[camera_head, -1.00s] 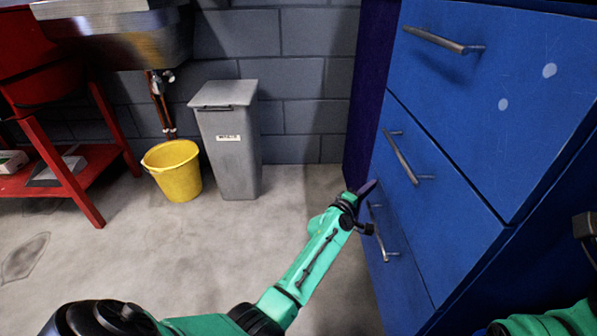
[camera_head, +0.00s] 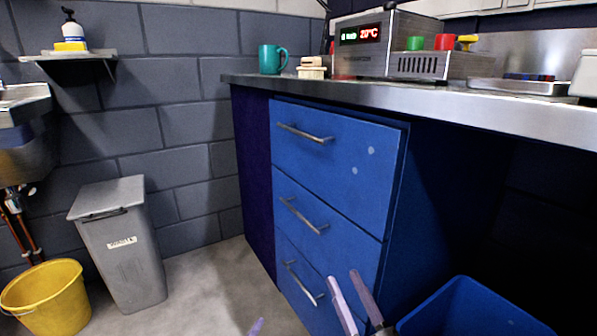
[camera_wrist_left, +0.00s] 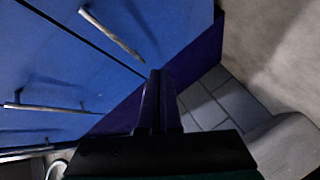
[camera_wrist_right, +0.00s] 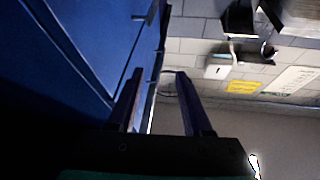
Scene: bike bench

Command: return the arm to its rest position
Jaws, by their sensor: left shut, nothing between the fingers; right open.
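My left gripper (camera_head: 256,327) shows only as a purple fingertip at the bottom edge of the head view, over the floor and left of the drawer cabinet. In the left wrist view its fingers (camera_wrist_left: 158,75) are together and empty, with the blue drawer fronts to the left. My right gripper (camera_head: 344,277) is in front of the lower drawers in the head view, fingers apart. The right wrist view shows its empty fingers (camera_wrist_right: 156,72) spread. Most of both arms is out of the head view.
The blue drawer cabinet (camera_head: 330,165) has several handled drawers, which look shut. A blue bin (camera_head: 470,312) stands under the steel worktop (camera_head: 420,100), right of my right gripper. A grey bin (camera_head: 125,250) and yellow bucket (camera_head: 50,300) stand left. Floor (camera_head: 215,285) between is clear.

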